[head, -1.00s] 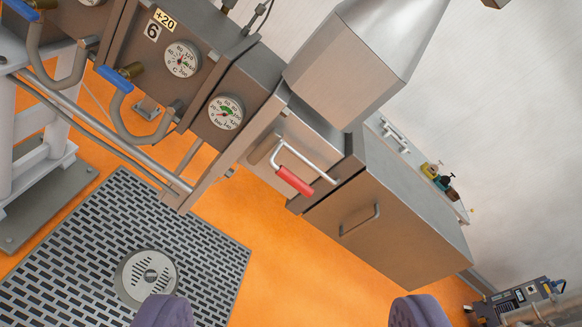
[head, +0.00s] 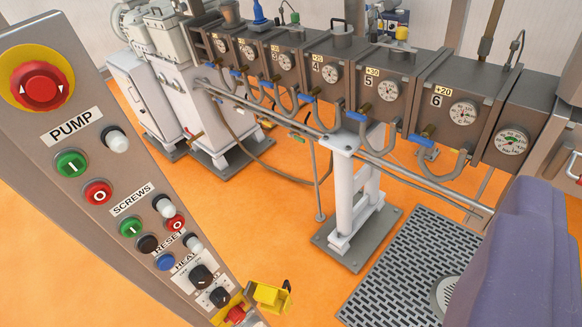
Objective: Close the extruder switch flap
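A grey control panel (head: 110,190) leans in from the left, with labelled PUMP, SCREWS, RESET and HEAT buttons. At its lower end is a small yellow piece (head: 269,296) that looks like the switch flap, standing out from the panel. Beside it a red part (head: 236,314) sits on a yellow base, cut off by the bottom edge. My gripper (head: 525,250) shows as a large purple finger shape at the lower right, well right of the yellow piece. Its fingertips and any gap between them cannot be made out.
A red emergency stop (head: 40,85) is at the panel's top. The extruder's numbered blocks (head: 385,95) with gauges and hoses run along the back. A white stand (head: 352,205) and a floor grate (head: 400,270) are in the middle. Orange floor is open between panel and stand.

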